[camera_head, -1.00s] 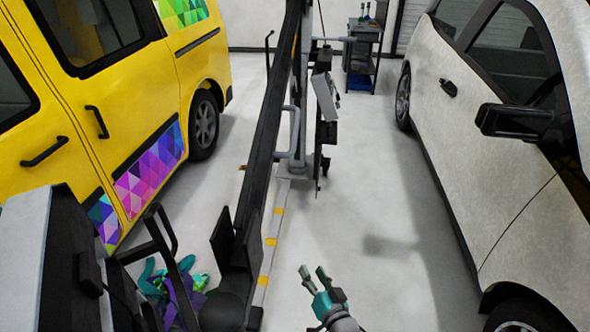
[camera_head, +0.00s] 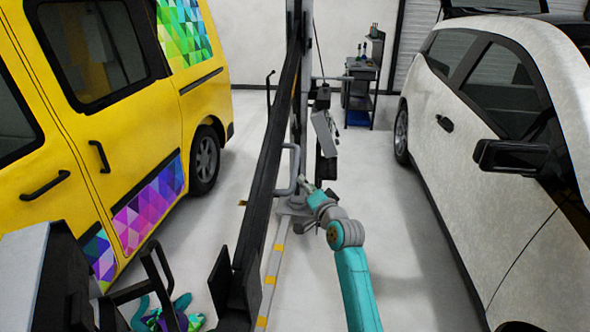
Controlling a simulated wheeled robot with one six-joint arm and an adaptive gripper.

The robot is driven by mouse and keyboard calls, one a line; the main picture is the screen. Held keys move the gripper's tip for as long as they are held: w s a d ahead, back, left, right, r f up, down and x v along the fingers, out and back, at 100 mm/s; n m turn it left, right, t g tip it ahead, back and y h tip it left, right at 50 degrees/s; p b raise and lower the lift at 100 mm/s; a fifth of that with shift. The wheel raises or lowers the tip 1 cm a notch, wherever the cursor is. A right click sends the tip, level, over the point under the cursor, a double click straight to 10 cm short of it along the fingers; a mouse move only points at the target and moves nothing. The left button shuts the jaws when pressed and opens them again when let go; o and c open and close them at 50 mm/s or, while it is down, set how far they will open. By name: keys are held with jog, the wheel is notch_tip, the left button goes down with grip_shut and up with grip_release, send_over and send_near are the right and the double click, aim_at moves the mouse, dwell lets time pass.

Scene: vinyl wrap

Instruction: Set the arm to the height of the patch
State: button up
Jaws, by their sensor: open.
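A patch of colourful triangles (camera_head: 148,204) lies low on the side of the yellow van (camera_head: 110,110) at the left. More of the same pattern (camera_head: 185,32) shows higher on the van near the top. My gripper (camera_head: 305,186) is at the end of my raised teal and grey arm, right of the black beam and well apart from the van. It looks small and dark against the post's base; its fingers are open, and I see nothing between them.
A long black beam and post (camera_head: 262,175) stand between my arm and the van. A white car (camera_head: 490,130) stands at the right. A tool cart (camera_head: 361,92) is at the back. Free floor (camera_head: 400,245) lies between my arm and the white car.

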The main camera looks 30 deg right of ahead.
aim_at(295, 168)
jog(key=w, duration=0.3)
jog(key=w+d, duration=0.1)
jog(key=w, duration=0.6)
jog(key=shift+w+d+r, duration=0.1)
jog(key=shift+w+d, duration=0.1)
jog(key=shift+w, duration=0.2)
grip_shut()
